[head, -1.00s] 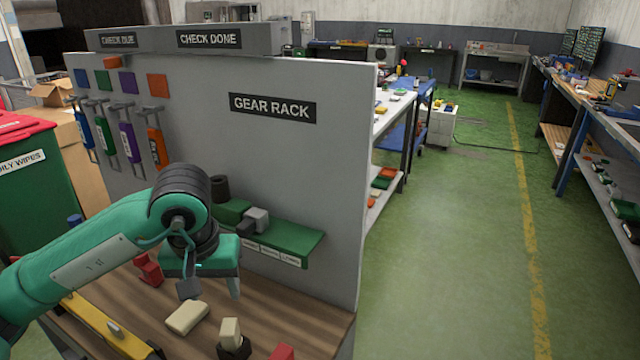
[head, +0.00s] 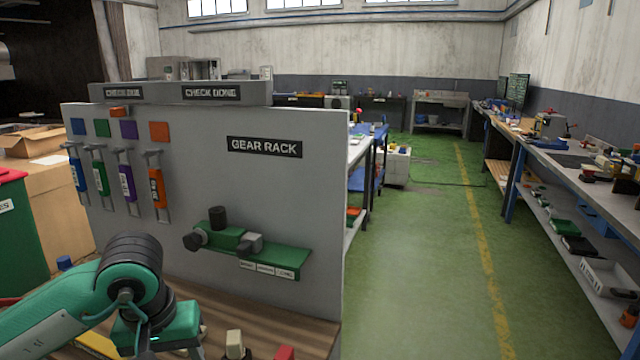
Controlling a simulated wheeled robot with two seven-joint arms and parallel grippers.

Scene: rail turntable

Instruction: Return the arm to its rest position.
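My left arm (head: 60,315) is green and comes in from the lower left. Its gripper (head: 170,354) points down over the wooden bench, low in the head view. The fingers are cut off by the bottom edge, but their visible upper parts stand apart with nothing seen between them. The gripper is in front of the grey panel (head: 315,200) and below the green gear rack shelf (head: 290,258). My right gripper is not in view.
The shelf holds a dark cylinder (head: 218,217) and grey parts. Several coloured tools hang on the panel's left. A cream block (head: 234,343) and a red block (head: 285,352) stand on the bench (head: 270,325). The green floor (head: 410,260) to the right is clear.

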